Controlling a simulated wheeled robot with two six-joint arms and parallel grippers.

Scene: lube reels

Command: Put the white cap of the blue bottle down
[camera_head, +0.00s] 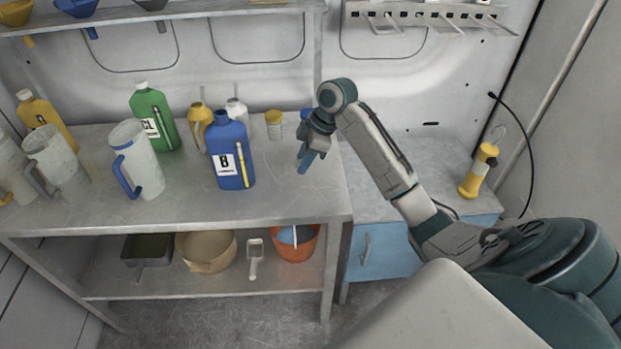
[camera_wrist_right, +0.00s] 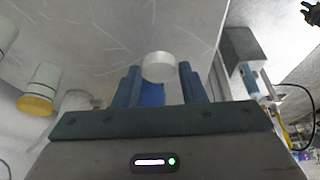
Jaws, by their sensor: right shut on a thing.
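The blue bottle (camera_head: 230,172), with a label marked B, stands upright on the metal bench. Its neck shows no white cap. My right gripper (camera_head: 305,160) hangs fingers down over the right part of the bench, to the right of the bottle. In the right wrist view, the white cap (camera_wrist_right: 159,67) sits between the fingertips of my right gripper (camera_wrist_right: 158,82), which is shut on it. A blue patch shows between the fingers below the cap. The cap is hidden in the head view, and I cannot tell whether it touches the bench. My left gripper is not in view.
A jar with a yellow lid (camera_head: 274,124) stands left of my right gripper. A green bottle (camera_head: 153,120) and jugs (camera_head: 142,165) stand farther left. The bench (camera_head: 300,202) is clear in front of the gripper. A yellow lamp-like tool (camera_head: 478,172) stands at the right.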

